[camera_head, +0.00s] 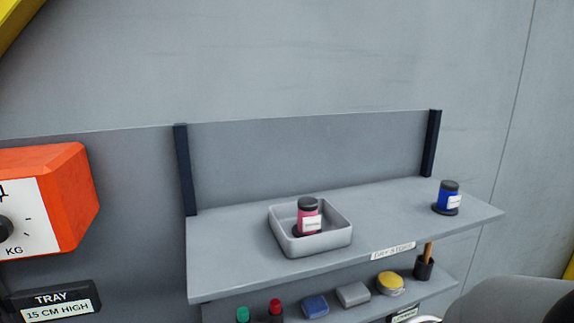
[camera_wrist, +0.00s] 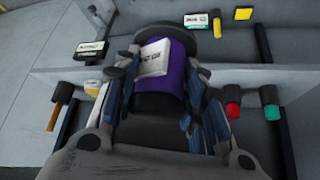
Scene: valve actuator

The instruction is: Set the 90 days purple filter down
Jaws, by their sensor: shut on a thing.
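The purple filter (camera_wrist: 181,78) is in the wrist view, a purple cylinder with dark ends and a white label, whose print is too blurred to read. My gripper (camera_wrist: 162,88) is shut on it, with a finger on each side of its body. The far dark end points toward the top of the picture, near a grey shelf surface. I cannot tell whether it touches anything there. The purple filter and my fingers do not show in the head view.
In the head view, a grey shelf (camera_head: 230,264) carries a tray (camera_head: 285,247) with a pink filter (camera_head: 308,217) in it, and a blue filter (camera_head: 448,196) near the right end. Shelf surface between them is clear. A lower shelf holds several small items, including a yellow one (camera_head: 391,281).

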